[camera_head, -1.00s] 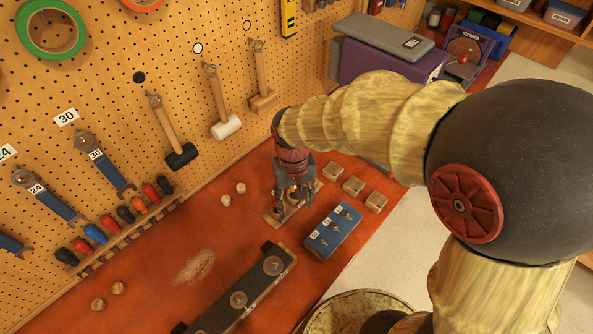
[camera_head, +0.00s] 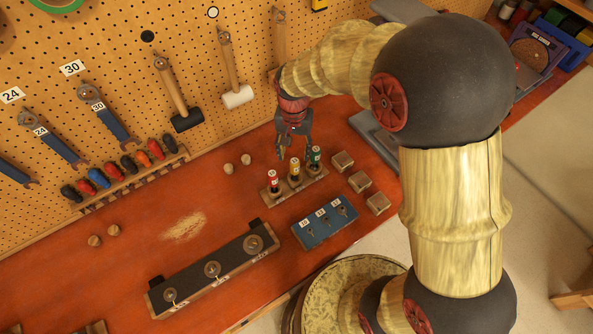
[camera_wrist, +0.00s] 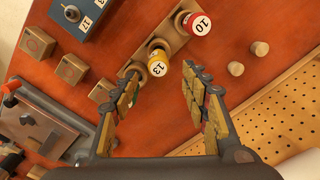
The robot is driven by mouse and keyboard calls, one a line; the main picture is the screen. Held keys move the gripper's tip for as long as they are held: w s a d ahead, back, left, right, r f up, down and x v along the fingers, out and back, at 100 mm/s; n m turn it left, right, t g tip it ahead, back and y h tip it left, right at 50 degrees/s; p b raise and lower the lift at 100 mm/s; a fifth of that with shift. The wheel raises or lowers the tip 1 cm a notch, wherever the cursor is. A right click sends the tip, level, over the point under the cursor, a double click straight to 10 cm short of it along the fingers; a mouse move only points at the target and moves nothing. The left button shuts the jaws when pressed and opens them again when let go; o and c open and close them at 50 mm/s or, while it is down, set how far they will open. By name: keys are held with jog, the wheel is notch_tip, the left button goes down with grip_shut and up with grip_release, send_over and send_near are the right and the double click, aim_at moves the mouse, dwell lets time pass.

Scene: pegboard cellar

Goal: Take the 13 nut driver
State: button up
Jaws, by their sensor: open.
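The 13 nut driver has a yellow cap marked 13 in the wrist view (camera_wrist: 157,64) and stands upright in the middle of a wooden rack (camera_head: 324,173); it also shows in the head view (camera_head: 295,168). The red nut driver marked 10 (camera_wrist: 196,23) stands on one side of it, also in the head view (camera_head: 273,180). A green-capped driver (camera_head: 316,156) is on the other side; the left finger seems to hide it in the wrist view. My gripper (camera_wrist: 163,72) is open and empty, its fingertips either side of the yellow cap in the picture; contact is not visible.
A blue block (camera_head: 325,222) with numbered labels lies in front of the rack. Wooden cubes (camera_head: 343,161) stand to the right, small round pegs (camera_head: 246,160) to the left. A dark fixture (camera_head: 213,268) lies nearer. The pegboard (camera_head: 130,110) with hammers and wrenches rises behind.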

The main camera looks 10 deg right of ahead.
aim_at(295, 160)
jog(key=shift+a+f, duration=0.1)
jog(key=shift+f, duration=0.05)
jog(key=shift+d+f, duration=0.2)
jog(key=shift+f, duration=0.65)
jog(key=shift+s+a+f, duration=0.1)
jog(key=shift+s+f, duration=0.05)
jog(key=shift+f, duration=0.65)
notch_tip(295, 160, down, 4)
jog(key=shift+s+f, duration=0.1)
jog(key=shift+s, duration=0.05)
jog(key=shift+c, duration=1.2)
grip_shut()
